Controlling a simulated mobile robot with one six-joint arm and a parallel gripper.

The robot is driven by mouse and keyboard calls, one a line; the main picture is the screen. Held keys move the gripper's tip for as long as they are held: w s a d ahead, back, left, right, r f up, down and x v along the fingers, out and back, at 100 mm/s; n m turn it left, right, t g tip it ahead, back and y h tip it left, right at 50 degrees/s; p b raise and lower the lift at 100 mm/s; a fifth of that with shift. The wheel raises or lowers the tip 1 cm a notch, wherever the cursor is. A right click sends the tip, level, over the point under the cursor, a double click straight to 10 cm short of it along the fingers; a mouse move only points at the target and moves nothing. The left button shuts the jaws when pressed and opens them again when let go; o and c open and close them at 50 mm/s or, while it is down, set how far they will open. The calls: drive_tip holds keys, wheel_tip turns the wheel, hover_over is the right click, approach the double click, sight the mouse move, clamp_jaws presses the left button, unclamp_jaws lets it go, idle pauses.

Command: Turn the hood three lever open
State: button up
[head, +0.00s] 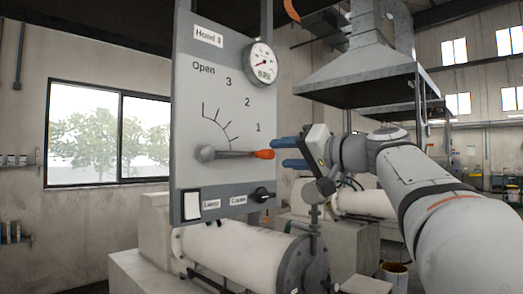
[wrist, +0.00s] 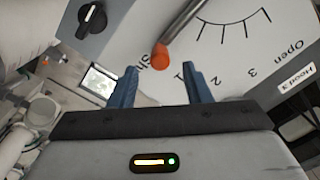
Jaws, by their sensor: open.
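The hood three lever (head: 235,154) is a grey bar with an orange tip, on a grey panel (head: 185,110) labelled "Hood 3". It lies about level, pointing right from its pivot, below the 1 mark. The lever also shows in the wrist view (wrist: 185,24), its orange tip beside the partly hidden word "Shut". My gripper (head: 274,153) has two blue fingers, open and empty, just right of the tip. In the wrist view the gripper (wrist: 160,68) has the orange tip centred between its fingertips or slightly beyond them; no contact shows.
A round gauge (head: 261,64) sits at the panel's upper right. A black knob (head: 262,195) is below the lever, and it also shows in the wrist view (wrist: 91,20). A white cylindrical machine (head: 235,255) stands below the panel. A metal hood (head: 365,70) hangs behind.

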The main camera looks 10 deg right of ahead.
sight(274, 155)
drive_tip(key=p+x, duration=0.1)
drive_tip(key=x, duration=0.4)
clamp_jaws()
idle(0.4)
drive_tip(key=shift+f, duration=0.1)
